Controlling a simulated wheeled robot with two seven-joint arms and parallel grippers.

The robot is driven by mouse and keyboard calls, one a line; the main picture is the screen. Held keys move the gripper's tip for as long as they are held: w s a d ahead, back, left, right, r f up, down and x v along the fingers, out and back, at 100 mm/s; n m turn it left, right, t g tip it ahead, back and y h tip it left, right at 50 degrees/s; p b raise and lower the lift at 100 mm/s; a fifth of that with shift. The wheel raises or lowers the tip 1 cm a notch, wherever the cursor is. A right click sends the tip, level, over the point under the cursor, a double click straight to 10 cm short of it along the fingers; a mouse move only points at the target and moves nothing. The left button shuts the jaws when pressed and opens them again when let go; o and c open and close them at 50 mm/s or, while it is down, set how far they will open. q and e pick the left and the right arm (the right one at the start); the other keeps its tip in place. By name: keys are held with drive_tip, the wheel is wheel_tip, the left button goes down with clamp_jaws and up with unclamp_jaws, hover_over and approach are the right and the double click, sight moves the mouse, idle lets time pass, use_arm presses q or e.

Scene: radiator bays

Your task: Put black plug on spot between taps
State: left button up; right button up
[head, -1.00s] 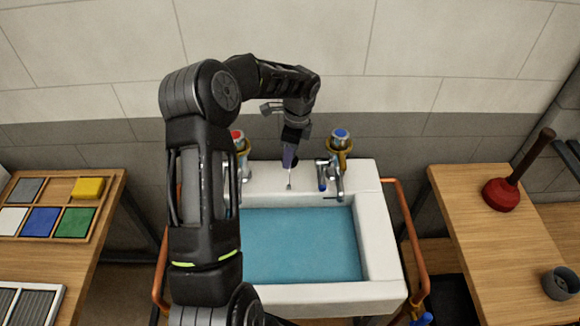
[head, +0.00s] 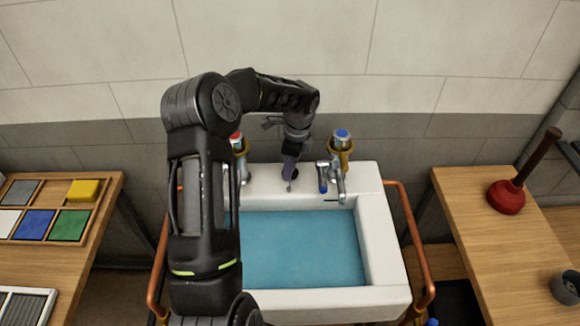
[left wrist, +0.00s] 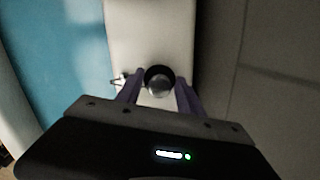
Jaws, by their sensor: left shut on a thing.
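My left gripper (head: 290,174) is shut just above the white back ledge of the sink (head: 262,184), between the red-topped tap (head: 240,158) and the blue-topped tap (head: 341,160). In the left wrist view, the black plug (left wrist: 160,80) sits between the purple fingers, a dark ring round a grey middle, over the white ledge. In the head view the fingers and arm largely hide the plug. A small metal bit shows below the fingertips. I cannot tell whether the plug touches the ledge. The spot itself is hidden. My right gripper is not in view.
Blue water (head: 300,245) fills the basin. Copper pipes (head: 412,240) flank the sink. A bench with coloured tiles (head: 70,224) stands left; a bench with a red plunger (head: 506,196) and a grey cup (head: 566,287) stands right. The tiled wall is close behind the gripper.

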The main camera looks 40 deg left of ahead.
use_arm(q)
drive_tip(key=shift+f, duration=0.2)
drive_tip(key=o, duration=1.4)
drive_tip(key=shift+r, duration=0.15)
drive_tip(key=r+p, duration=0.1)
drive_tip(key=r, duration=0.1)
drive_tip(key=r+p, duration=0.3)
drive_tip(key=r, duration=0.1)
drive_tip(key=shift+w+d+r, duration=0.2)
drive_tip(key=shift+d+r, duration=0.1)
drive_tip(key=shift+w+d+r, duration=0.1)
drive_tip(key=shift+d+r, duration=0.1)
drive_tip(key=shift+r, duration=1.2)
drive_tip(key=shift+d+r, duration=0.15)
drive_tip(key=shift+r, duration=1.2)
